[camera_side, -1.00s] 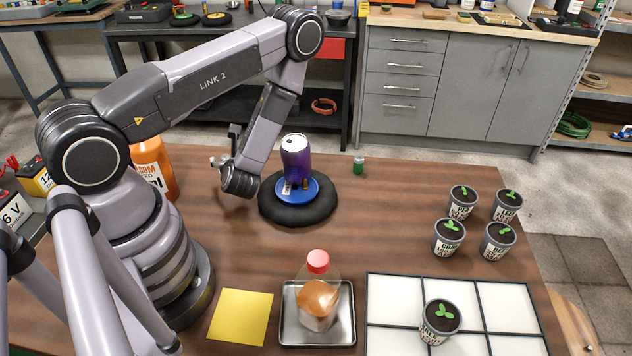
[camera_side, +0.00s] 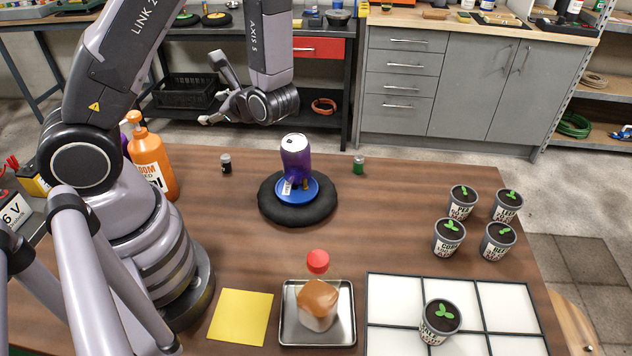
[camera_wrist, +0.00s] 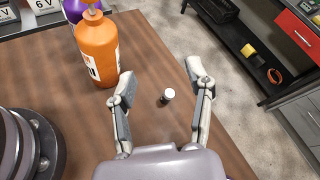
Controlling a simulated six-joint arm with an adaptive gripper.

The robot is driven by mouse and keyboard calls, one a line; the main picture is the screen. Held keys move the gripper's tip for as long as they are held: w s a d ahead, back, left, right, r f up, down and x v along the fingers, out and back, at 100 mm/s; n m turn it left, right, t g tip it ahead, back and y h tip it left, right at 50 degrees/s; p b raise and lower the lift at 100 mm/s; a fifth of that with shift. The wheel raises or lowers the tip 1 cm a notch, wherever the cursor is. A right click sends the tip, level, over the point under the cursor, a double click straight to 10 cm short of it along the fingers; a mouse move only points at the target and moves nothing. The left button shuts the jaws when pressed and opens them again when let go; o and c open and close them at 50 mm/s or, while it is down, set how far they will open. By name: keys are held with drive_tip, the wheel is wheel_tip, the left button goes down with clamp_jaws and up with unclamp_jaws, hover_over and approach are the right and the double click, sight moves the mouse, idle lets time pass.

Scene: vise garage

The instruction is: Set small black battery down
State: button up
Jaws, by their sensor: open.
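The small black battery (camera_side: 226,163) stands on the bare wooden table near its far edge, to the right of the orange pump bottle. It also shows in the wrist view (camera_wrist: 167,97), between and beyond my spread fingers, touching neither. My gripper (camera_side: 209,90) is raised well above the table, open and empty. Its two fingers also show wide apart in the wrist view (camera_wrist: 166,84).
The orange pump bottle (camera_side: 150,163) stands left of the battery. A black round cushion (camera_side: 266,208) bears a blue dish and purple can. A small green battery (camera_side: 359,164) stands right of them. Seedling pots, a metal tray (camera_side: 290,338) and a yellow sheet (camera_side: 240,317) lie nearer.

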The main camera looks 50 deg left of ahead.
drive_tip(key=s+d+r+n+t+h, duration=0.4)
drive_tip(key=d+r+n+h, duration=0.1)
drive_tip(key=r, duration=0.4)
drive_tip(key=s+d+r+n+t+h, duration=0.3)
drive_tip(key=d+r+n+h, duration=0.2)
drive_tip(key=d+r+h, duration=0.3)
drive_tip(key=shift+s+r+n+t, duration=0.35)
drive_tip(key=shift+r+n+t, duration=0.05)
drive_tip(key=shift+r, duration=0.3)
